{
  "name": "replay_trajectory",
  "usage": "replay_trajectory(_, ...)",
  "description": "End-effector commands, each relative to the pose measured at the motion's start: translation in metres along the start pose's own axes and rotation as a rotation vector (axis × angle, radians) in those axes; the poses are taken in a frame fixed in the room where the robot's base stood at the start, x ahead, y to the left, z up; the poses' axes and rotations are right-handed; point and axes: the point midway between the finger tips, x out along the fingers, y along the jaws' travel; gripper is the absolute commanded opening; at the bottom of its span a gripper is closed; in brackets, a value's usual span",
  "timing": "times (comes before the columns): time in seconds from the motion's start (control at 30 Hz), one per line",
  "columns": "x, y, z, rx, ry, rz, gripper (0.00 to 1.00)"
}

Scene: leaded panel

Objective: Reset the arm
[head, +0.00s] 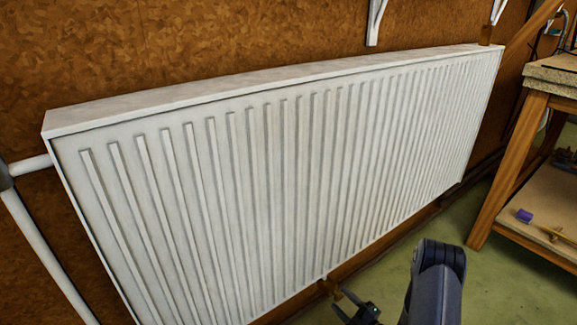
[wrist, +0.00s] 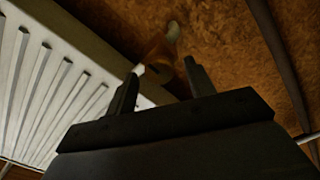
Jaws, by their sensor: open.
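My gripper (head: 357,308) shows at the bottom of the head view, low in front of the white radiator's lower edge. In the wrist view my gripper (wrist: 160,82) has its two dark fingers apart, with nothing seen held between them. Beyond the fingertips is a tan and white fitting (wrist: 163,55) by the radiator's underside; I cannot tell whether the fingers touch it. My dark arm link rises at the bottom middle of the head view.
A white ribbed radiator (head: 270,180) fills the middle, against a brown wall (head: 200,40). A white pipe (head: 45,255) runs down at left. A wooden workbench (head: 505,170) stands at right, with a purple item (head: 523,215) on its lower shelf. Green floor (head: 500,280) is clear between.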

Motion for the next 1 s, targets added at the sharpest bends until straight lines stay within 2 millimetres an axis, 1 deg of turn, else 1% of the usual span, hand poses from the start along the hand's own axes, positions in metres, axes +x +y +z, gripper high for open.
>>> replay_trajectory(1.0, -0.0001, -0.0011, 0.0005, -0.827, 0.0, 0.0, 0.51)
